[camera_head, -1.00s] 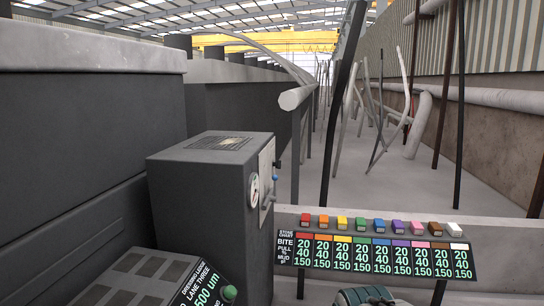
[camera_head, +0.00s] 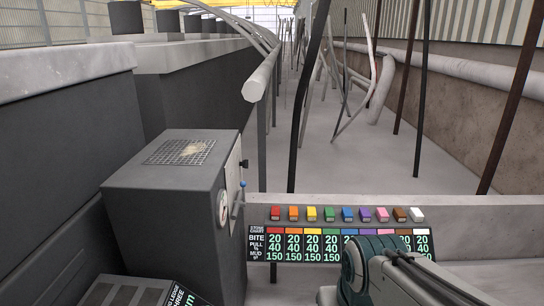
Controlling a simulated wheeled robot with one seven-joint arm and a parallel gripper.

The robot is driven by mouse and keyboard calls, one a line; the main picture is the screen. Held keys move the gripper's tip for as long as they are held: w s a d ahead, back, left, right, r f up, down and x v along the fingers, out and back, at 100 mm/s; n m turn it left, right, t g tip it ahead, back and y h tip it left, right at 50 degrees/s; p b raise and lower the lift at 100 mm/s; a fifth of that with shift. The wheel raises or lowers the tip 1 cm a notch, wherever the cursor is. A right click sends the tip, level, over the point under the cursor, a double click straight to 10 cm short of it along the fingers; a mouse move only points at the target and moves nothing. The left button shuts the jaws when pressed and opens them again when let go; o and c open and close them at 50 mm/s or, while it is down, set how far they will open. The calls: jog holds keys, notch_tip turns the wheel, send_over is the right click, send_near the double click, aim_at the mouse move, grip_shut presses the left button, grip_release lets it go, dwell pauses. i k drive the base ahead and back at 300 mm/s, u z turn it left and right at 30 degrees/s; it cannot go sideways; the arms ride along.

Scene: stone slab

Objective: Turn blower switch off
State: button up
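A dark grey cabinet (camera_head: 165,220) with a mesh grille on top stands left of centre in the head view. Its right side has a pale panel (camera_head: 232,183) seen nearly edge-on. On this side are a round white gauge (camera_head: 222,209), a lever with a blue knob (camera_head: 242,184) and a small dark knob (camera_head: 244,163). No label marks which is the blower switch, and its setting cannot be read. Part of my arm shows at the lower right, apart from the cabinet. My gripper's fingers are not in view.
A long stone ledge (camera_head: 470,212) carries a row of coloured blocks (camera_head: 329,214). A chart board (camera_head: 288,245) hangs below them, partly behind my arm. A labelled box (camera_head: 125,292) sits at the lower left. Leaning poles and a grey pipe (camera_head: 262,80) stand beyond.

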aim_at(245, 164)
jog(key=z, duration=0.45)
jog(key=i, duration=1.5)
jog(key=u, duration=0.55)
jog(key=i, duration=0.85)
jog(key=u, duration=0.35)
